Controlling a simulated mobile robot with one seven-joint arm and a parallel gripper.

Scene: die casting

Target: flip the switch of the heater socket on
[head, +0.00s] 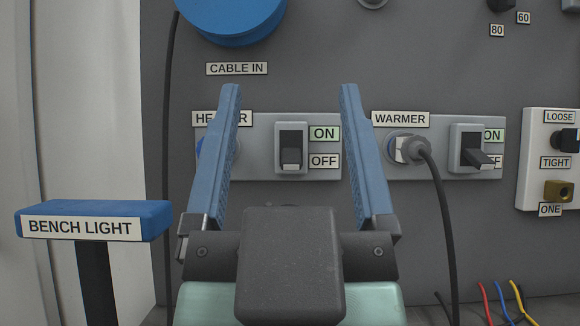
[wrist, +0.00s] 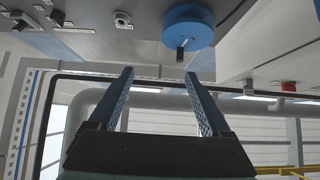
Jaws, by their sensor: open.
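The heater socket (head: 262,160) is a grey plate on the dark panel in the head view, with a HEATER label partly covered by my left finger. Its switch (head: 291,150) is a black recess with a small lever whose pale tip sits low, beside the OFF label (head: 324,161). The green ON label (head: 325,133) is above that. My gripper (head: 289,90) is open and empty; its blue fingers appear on either side of the switch. I cannot tell how far they are from the panel. My gripper (wrist: 159,73) also shows in the wrist view.
The warmer socket (head: 437,172), with a plugged-in cable and its own switch (head: 474,150), is on the right. A blue CABLE IN disc (head: 232,18) is above. A BENCH LIGHT sign (head: 90,222) stands at the left. A white unit (head: 537,115) is at far right.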

